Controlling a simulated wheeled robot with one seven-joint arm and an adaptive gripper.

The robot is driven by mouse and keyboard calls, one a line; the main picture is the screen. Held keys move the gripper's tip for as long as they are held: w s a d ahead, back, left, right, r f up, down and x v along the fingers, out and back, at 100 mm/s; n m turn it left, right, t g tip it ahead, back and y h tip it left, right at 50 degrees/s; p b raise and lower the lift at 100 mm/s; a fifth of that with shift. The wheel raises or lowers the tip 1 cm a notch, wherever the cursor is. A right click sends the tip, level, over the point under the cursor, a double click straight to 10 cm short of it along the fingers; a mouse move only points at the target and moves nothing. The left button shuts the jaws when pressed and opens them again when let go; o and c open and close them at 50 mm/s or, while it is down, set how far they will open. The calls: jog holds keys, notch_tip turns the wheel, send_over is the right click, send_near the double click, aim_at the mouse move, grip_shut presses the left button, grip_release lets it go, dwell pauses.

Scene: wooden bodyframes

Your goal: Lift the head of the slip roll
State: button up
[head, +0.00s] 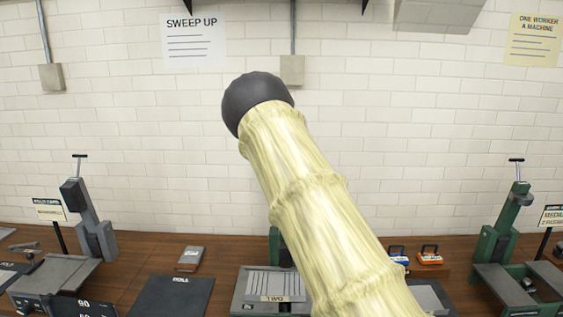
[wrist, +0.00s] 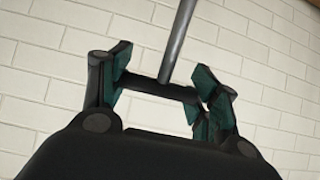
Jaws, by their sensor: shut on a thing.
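In the wrist view my gripper (wrist: 160,88) has its two green-padded fingers shut on the ends of a short dark crossbar (wrist: 152,87). A grey rod (wrist: 180,40) meets the bar at its middle, like a T-handle. In the head view my arm covers the middle, and my gripper does not show. Behind it stands a partly hidden machine, with a grey bed (head: 262,284), a "TWO" tag and a bit of green column (head: 276,248). Its head and handle are hidden there. I cannot read a slip roll name on it.
A grey machine (head: 90,225) with a T-handle stands at the left, a green one (head: 502,225) at the right. A dark mat (head: 172,296), a small grey block (head: 190,258) and an orange box (head: 430,256) lie on the wooden bench (head: 145,250). A brick wall rises behind.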

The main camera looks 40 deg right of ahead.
jog(key=shift+w+d+f, duration=0.15)
jog(key=shift+w+f, duration=0.05)
jog(key=shift+f, duration=0.05)
dwell(0.4)
jog(key=o, duration=1.3)
jog(key=shift+o, duration=0.9)
jog(key=shift+w+d, duration=0.1)
jog(key=shift+w, duration=0.05)
jog(key=shift+r, duration=0.1)
